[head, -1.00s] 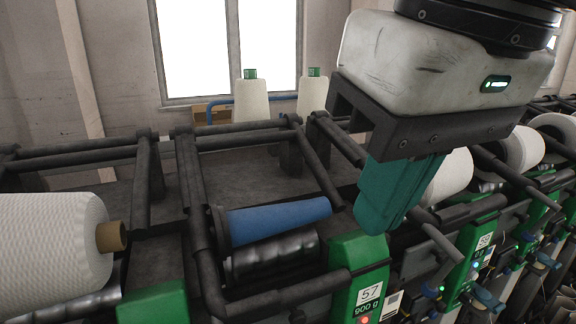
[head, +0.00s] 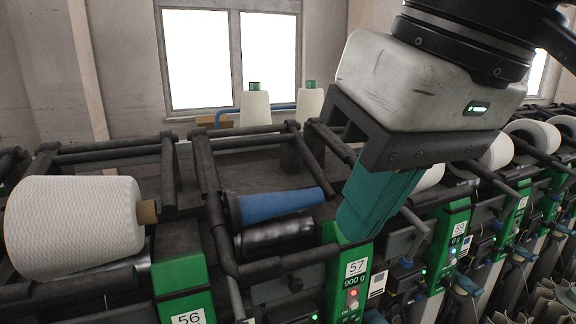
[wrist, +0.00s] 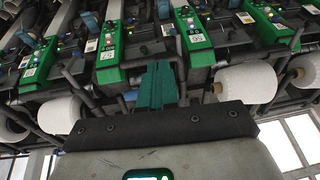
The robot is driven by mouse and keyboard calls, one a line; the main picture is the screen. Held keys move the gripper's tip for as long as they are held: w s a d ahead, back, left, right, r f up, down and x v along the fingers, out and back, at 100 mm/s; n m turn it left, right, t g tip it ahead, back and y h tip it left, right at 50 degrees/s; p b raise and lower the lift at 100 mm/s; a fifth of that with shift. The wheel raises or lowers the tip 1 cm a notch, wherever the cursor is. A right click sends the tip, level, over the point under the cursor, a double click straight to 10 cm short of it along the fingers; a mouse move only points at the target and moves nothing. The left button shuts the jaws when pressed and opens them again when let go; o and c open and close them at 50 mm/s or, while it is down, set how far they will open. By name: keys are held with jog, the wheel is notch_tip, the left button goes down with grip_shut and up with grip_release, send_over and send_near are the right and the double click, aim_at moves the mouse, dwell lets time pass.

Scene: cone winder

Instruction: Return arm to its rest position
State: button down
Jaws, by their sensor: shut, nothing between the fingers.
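My gripper (head: 352,232) has teal fingers, pressed together with nothing between them. In the head view it hangs at the right of centre, in front of the machine near the green unit marked 57 (head: 350,268). It also shows in the wrist view (wrist: 156,68), fingers together and pointing toward the green panels. A blue cone tube (head: 280,204) lies in its holder above a black roller (head: 274,236), left of my gripper. Whether the fingertips touch the unit behind them I cannot tell.
A large white yarn cone (head: 75,226) lies at the left, by the green unit 56 (head: 182,290). Dark frame bars (head: 250,131) cross the machine top. More winding units run off to the right.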

jog(key=w+f+t+y, duration=0.3)
jog(key=w+f+y, duration=0.45)
jog(key=w, duration=0.45)
jog(key=w+d+f+m+t+h, duration=0.1)
jog(key=d+f+m, duration=0.15)
jog(key=f, duration=0.65)
jog(key=d+f+m+t+h, duration=0.15)
jog(key=d+f, duration=0.25)
jog(key=f, duration=0.5)
jog(key=s+d+f+m+g+h, duration=0.1)
jog(key=s+d+f+h, duration=0.2)
jog(key=f, duration=0.5)
jog(key=s+d+f+m+h, duration=0.1)
jog(key=s+d+f, duration=0.35)
jog(key=f, duration=0.35)
jog(key=s+d+f+g+h+b, duration=0.2)
jog(key=s+d+f+g, duration=0.1)
jog(key=s+f, duration=0.7)
jog(key=s+d+f+g+h+b, duration=0.1)
jog(key=s+d+f+g+b, duration=0.2)
jog(key=s+f, duration=0.7)
jog(key=shift+s+d+g+h, duration=0.45)
jog(key=shift+s+d, duration=0.45)
jog(key=shift+s, duration=0.25)
